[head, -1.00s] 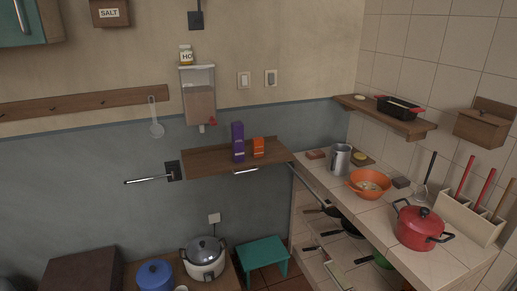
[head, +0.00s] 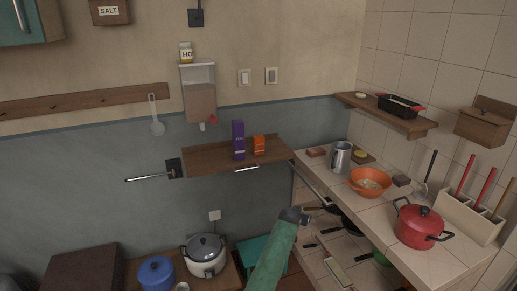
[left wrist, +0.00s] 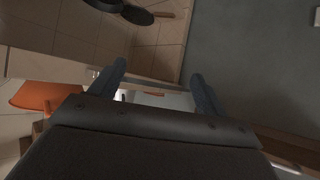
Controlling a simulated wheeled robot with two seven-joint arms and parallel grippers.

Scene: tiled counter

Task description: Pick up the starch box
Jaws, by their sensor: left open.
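A tall purple box (head: 238,140) and a shorter orange box (head: 258,144) stand side by side on the small wooden wall shelf (head: 205,163) in the head view. Their labels are too small to read, so I cannot tell which is the starch box. My green arm rises from the bottom of the head view, its dark end low and right of the shelf, apart from both boxes; its fingers are not clear there. In the left wrist view my left gripper (left wrist: 158,70) is open, with two dark blue fingers spread and nothing held. My right gripper is out of view.
The tiled counter on the right holds an orange bowl (head: 370,182), a metal mug (head: 340,157) and a red pot (head: 420,227). Pans hang low beside it. A rice cooker (head: 205,255) and a blue pot (head: 156,272) stand below. A towel bar (head: 150,177) juts out left of the shelf.

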